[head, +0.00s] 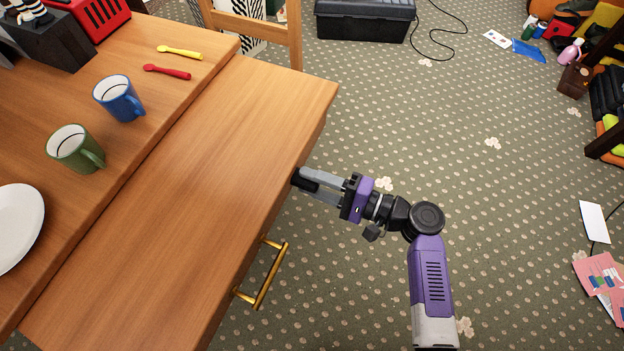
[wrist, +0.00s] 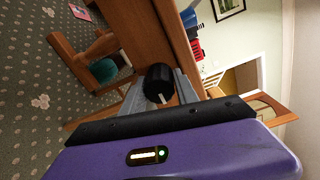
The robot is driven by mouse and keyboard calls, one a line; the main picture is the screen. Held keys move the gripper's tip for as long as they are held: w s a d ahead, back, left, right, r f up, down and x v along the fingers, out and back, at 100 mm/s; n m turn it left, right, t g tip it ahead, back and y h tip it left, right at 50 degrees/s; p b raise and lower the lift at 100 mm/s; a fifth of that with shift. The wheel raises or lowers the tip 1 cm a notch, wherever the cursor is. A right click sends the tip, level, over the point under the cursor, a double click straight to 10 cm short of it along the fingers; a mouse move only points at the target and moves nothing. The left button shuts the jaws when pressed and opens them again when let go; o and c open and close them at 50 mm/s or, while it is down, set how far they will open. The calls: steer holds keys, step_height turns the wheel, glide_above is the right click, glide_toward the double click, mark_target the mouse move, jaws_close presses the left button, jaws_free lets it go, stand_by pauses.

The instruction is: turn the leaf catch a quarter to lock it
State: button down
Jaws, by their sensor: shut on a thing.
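The leaf catch (wrist: 158,80) is a black round knob with a pale mark, in the middle of the wrist view. It sits at the edge of the wooden table leaf (head: 190,160). My gripper (head: 306,184) is at the leaf's right edge in the head view, its grey fingers on either side of the knob and shut on it. In the head view the catch is mostly hidden by the fingers. The leaf lies level beside the table top (head: 150,55), with a dark seam between them. How far the catch is turned is hard to tell.
A brass handle (head: 266,276) sticks out from the leaf's edge, below my gripper in the head view. Blue (head: 119,98) and green (head: 76,149) mugs and a white plate (head: 18,225) stand on the table. A chair (head: 270,25) is behind.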

steer(key=c, duration=0.9)
jaws_free()
steer(key=shift+p+v, duration=0.3)
steer(key=shift+v, duration=3.6)
